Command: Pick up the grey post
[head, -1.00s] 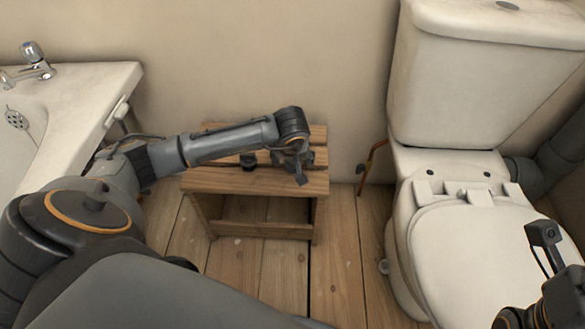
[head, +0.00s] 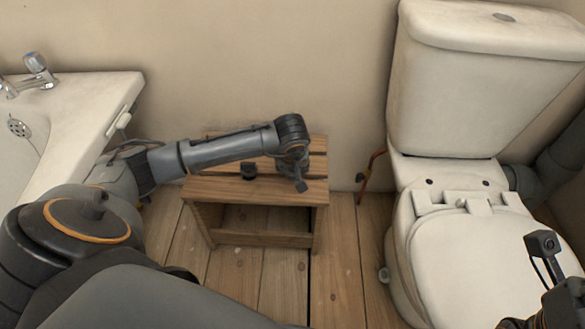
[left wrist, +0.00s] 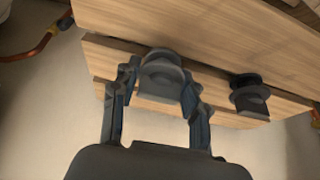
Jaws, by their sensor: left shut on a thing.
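The grey post (left wrist: 163,79) shows in the left wrist view, a rounded grey piece at the edge of a wooden slatted stool. My left gripper (left wrist: 157,92) has one finger on each side of it and is shut on it. In the head view my left gripper (head: 298,172) is over the right part of the stool top and hides the post. I cannot tell whether the post is clear of the wood. A similar black post (left wrist: 250,94) stands beside it on the stool; it also shows in the head view (head: 248,171). My right gripper (head: 545,258) is only partly in view at the lower right.
The wooden stool (head: 262,190) stands on the plank floor against the wall. A white basin (head: 85,95) is at the left and a white toilet (head: 470,235) at the right. A red-and-yellow pipe (head: 371,168) runs beside the toilet. Floor between stool and toilet is clear.

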